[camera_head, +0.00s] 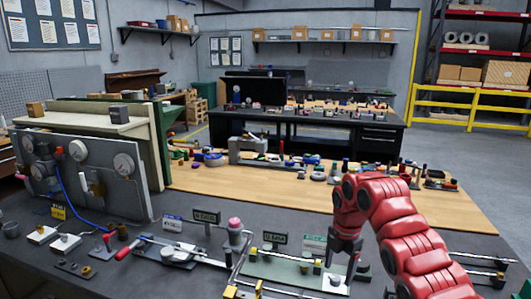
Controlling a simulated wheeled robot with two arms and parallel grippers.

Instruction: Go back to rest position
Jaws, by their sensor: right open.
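My right arm comes in red from the lower right, and its gripper (341,266) points down with its fingers apart. It hangs in front of the right end of a green plate (285,270) on the dark bench top; I cannot tell whether it touches anything. No object shows between its fingers. My left gripper is not in the picture. A grey cylinder with a pink top (235,230) stands to the left of the right gripper.
A grey panel (82,170) with round white parts stands tilted at the left. A red-handled lever fixture (180,252) and small label stands (206,217) sit on the bench. Behind is a wooden surface (250,185) with many small parts. Rods (480,258) lie at the right.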

